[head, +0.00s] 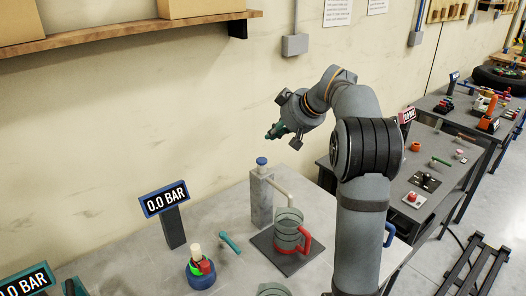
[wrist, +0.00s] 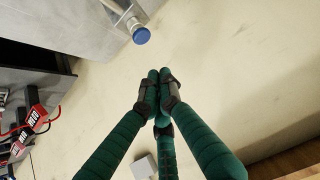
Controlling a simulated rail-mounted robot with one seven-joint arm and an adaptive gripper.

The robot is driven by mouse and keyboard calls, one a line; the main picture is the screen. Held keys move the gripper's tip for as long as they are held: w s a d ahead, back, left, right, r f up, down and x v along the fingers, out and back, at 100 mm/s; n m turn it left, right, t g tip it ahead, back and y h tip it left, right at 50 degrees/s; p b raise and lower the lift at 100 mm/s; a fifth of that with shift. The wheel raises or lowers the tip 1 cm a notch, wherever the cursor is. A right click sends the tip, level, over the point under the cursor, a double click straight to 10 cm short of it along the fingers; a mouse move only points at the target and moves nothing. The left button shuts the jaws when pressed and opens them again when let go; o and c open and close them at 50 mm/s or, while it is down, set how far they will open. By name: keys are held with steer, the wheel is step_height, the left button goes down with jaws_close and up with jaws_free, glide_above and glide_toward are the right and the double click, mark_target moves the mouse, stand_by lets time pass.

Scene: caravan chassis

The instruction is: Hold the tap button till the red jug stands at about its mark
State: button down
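The tap is a grey post (head: 262,200) with a blue button (head: 262,161) on top and a pale spout (head: 284,190) bending to the right. In the wrist view the blue button (wrist: 141,36) shows near the top. The red jug (head: 288,228), see-through with a red handle and dark rings, stands upright on a dark plate (head: 270,249) by the spout. Its mark and any water level are too small to tell. My gripper (head: 271,135) is up above the button, apart from it. Its green fingers (wrist: 158,92) are together, with nothing seen between them.
A teal rod (head: 230,243) and a blue-based item (head: 201,273) lie nearby. Part of another clear vessel (head: 273,289) shows at the front edge. A wooden shelf (head: 130,33) is on the wall above.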

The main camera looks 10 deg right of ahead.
steer(key=p, duration=0.2)
glide_above(263, 161)
step_height(263, 161, down, 5)
steer(key=shift+f, duration=0.1)
step_height(263, 161, down, 2)
steer(key=shift+f, duration=0.8)
steer(key=shift+s, duration=0.1)
